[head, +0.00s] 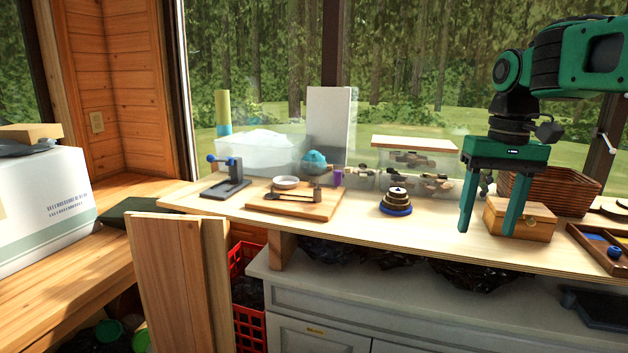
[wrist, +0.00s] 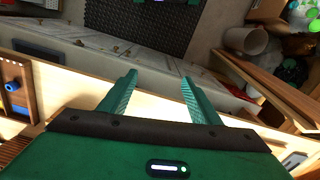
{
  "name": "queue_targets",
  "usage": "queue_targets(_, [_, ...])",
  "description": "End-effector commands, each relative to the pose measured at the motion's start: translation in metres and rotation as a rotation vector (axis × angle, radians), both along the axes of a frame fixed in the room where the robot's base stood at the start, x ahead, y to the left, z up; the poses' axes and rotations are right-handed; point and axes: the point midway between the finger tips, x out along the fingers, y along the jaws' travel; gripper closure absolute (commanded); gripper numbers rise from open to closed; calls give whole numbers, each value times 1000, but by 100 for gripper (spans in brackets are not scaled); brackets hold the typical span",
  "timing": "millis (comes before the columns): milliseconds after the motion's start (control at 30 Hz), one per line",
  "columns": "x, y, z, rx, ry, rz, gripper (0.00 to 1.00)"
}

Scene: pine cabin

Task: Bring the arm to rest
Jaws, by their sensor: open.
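My gripper (head: 487,230) hangs from my green arm at the right of the head view, fingers pointing down and spread apart with nothing between them. It is in front of a small wooden box (head: 533,222) with a round clasp, and one finger covers part of the box. In the wrist view both fingers (wrist: 158,95) are apart and empty, with the bright bench top behind them.
The bench top (head: 350,227) bears a stacked ring toy (head: 396,202), a wooden board (head: 262,205), a dark stand (head: 227,188), clear bins (head: 256,152), a woven basket (head: 570,190) and a sorting tray (head: 590,247). A wooden panel (head: 165,285) stands at the front left.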

Motion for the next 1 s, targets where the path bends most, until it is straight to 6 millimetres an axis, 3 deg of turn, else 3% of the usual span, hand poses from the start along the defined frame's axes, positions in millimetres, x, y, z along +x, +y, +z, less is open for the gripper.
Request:
queue_targets(167, [-38,-40,-42,7,1,-113,43])
queue_targets(333, [-102,-83,-106,6,3,-265,43])
queue_targets(500, [-162,-105,-160,-3,6,-377,43])
queue_targets(600, [-184,-110,-180,-8,9,-414,43])
queue_targets(733, [-196,-113,-191,-11,10,-435,43])
queue_targets(1000, [-196,-113,-191,-11,10,-435,43])
